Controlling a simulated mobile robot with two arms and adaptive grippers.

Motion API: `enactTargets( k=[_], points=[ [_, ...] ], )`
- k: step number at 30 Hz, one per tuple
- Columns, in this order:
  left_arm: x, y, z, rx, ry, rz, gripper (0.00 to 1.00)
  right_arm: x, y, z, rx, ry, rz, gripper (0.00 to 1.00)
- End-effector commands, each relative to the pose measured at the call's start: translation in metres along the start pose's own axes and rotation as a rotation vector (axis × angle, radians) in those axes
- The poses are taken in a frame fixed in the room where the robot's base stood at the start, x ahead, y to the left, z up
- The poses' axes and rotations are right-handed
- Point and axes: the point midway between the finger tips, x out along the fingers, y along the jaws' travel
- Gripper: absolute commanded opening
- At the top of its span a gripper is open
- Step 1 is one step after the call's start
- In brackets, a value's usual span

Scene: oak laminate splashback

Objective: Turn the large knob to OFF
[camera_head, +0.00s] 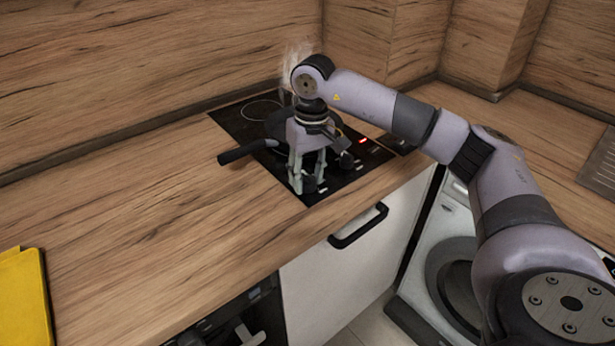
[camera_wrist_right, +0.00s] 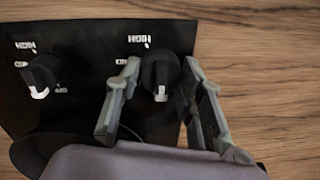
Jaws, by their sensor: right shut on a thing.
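The black cooktop (camera_head: 238,122) lies in the worktop with two dark knobs near its front edge. My right gripper (camera_head: 309,180) reaches down over the front knob (camera_head: 309,186), and its fingers are shut on that knob. In the right wrist view this knob (camera_wrist_right: 160,72) sits between the two fingers, its white mark pointing down, away from the printed HIGH. The other knob (camera_wrist_right: 41,74) stands free to the left, also with its white mark low; in the head view it is beside the gripper (camera_head: 345,161). I cannot tell which knob is larger. My left gripper is out of view.
A dark pan with a black handle (camera_head: 245,152) stands on the cooktop behind my gripper, partly hidden, with faint steam above. A red light (camera_head: 363,141) glows on the cooktop. The worktop between is clear.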

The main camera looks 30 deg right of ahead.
Motion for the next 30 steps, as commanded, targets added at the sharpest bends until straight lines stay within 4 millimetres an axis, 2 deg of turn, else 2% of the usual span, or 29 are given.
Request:
enactTargets(
  k=[15,16,24,30],
  points=[
    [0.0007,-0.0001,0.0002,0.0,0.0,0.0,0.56,-0.0016,0.0001,-0.0009,-0.02,0.003,0.0,0.07],
    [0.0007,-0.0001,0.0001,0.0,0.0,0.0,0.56,-0.0016,0.0001,-0.0009,-0.02,0.003,-0.001,0.36],
    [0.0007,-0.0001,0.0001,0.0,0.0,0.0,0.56,-0.0007,0.0001,-0.0004,-0.019,0.001,0.0,0.54],
    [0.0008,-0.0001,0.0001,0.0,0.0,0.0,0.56,-0.0004,0.0001,-0.0002,-0.019,0.0,0.0,0.55]
  ],
)
